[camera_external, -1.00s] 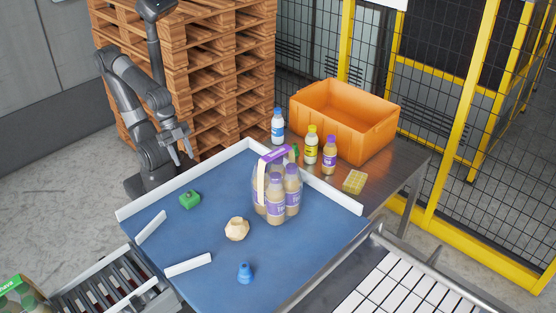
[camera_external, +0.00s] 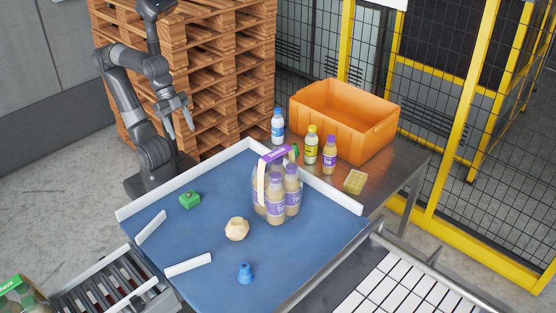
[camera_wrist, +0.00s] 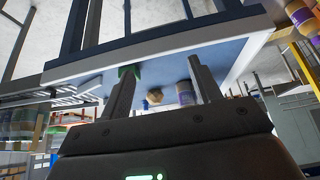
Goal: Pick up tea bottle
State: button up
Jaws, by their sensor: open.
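Several bottles stand on the metal table beyond the blue surface. One has a purple cap and label with tan contents (camera_external: 330,155), one has a yellow cap and label (camera_external: 311,146), and one is blue and white (camera_external: 278,127). A pack of similar purple-labelled tan bottles (camera_external: 276,196) stands on the blue surface. I cannot read which label says tea. My gripper (camera_external: 181,131) is open and empty, above the far left of the blue surface and well apart from all bottles. Its fingers also show in the wrist view (camera_wrist: 161,68).
An orange crate (camera_external: 346,122) stands behind the bottles, with a small yellow item (camera_external: 355,182) to their right. The blue surface (camera_external: 200,235) has white rims and holds a green item (camera_external: 190,199), a beige lump (camera_external: 237,229) and a blue item (camera_external: 245,273). Pallets are stacked behind my arm.

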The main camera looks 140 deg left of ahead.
jog(key=w+a+r+n, duration=0.1)
jog(key=w+a+r, duration=0.2)
jog(key=w+a, duration=0.65)
jog(key=n+y, duration=0.2)
jog(key=n, duration=0.1)
send_over(333, 135)
jog(key=s+d, duration=0.1)
jog(key=s, duration=0.3)
notch_tip(333, 135, down, 10)
jog(key=x, duration=0.4)
jog(key=shift+w+d+f, duration=0.1)
jog(key=shift+w+f, duration=0.05)
jog(key=shift+f, duration=0.1)
jog(key=x, duration=0.5)
jog(key=shift+d+f, duration=0.1)
jog(key=shift+f, duration=0.15)
grip_shut()
